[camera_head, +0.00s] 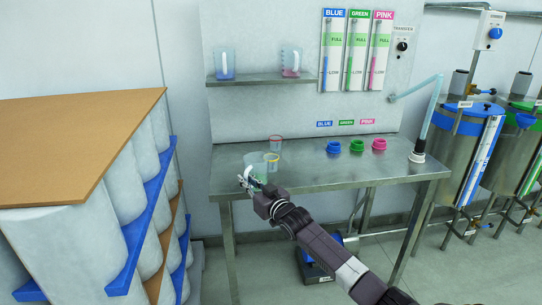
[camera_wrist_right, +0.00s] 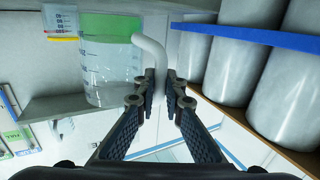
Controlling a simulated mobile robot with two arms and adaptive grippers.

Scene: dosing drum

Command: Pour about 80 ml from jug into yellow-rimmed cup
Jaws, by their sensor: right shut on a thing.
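The clear jug (camera_head: 255,161) is upright at the front left of the steel table. The wrist view is upside down, and there the jug (camera_wrist_right: 107,72) has green liquid in its bottom part. My right gripper (camera_head: 246,182) is shut on the jug's pale handle (camera_wrist_right: 150,48). I cannot tell whether the jug touches the table. The yellow-rimmed cup (camera_head: 272,163) stands just right of the jug; the wrist view also shows this cup (camera_wrist_right: 62,38) beside the jug, with its level hard to read. My left gripper is out of view.
A red-rimmed cup (camera_head: 276,142) stands behind the yellow-rimmed one. Blue (camera_head: 333,147), green (camera_head: 357,146) and pink (camera_head: 379,144) rings sit farther right. A shelf (camera_head: 262,83) above holds two jugs. Stacked white drums (camera_head: 60,240) crowd the left. The table's middle is clear.

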